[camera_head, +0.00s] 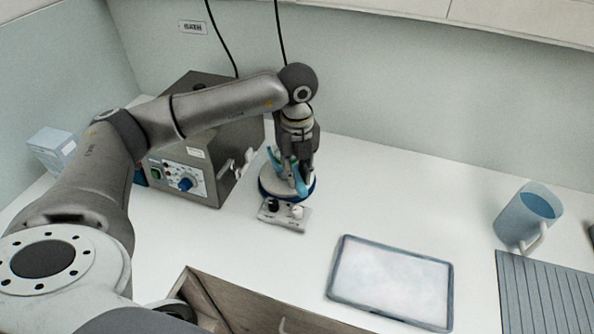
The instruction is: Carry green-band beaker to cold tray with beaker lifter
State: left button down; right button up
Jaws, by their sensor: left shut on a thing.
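My left gripper (299,180) points down over a round white base with a blue rim (271,190), left of the view's middle. It is shut on a slim teal-blue thing (275,160), which looks like the beaker lifter; the fingers hide part of it. I cannot make out the green-band beaker. A flat tray with a dark blue-grey rim and a frosty white surface (392,283), apparently the cold tray, lies empty on the counter to the right of the gripper and nearer me. My right gripper is not in view.
A grey metal box with a dial (190,165) stands left, behind my left arm. A small plate with black and white knobs (284,214) lies before the round base. A blue jug (530,213) and ribbed grey mat (545,295) are right. A wooden drawer (225,305) is below.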

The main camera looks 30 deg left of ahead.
pick_arm(q)
jog(key=shift+r+p, duration=0.45)
jog(key=shift+r, duration=0.4)
dwell(0.9)
notch_tip(320, 180, up, 7)
jog(key=p, duration=0.4)
jog(key=shift+r, duration=0.2)
dwell(0.7)
dwell(0.5)
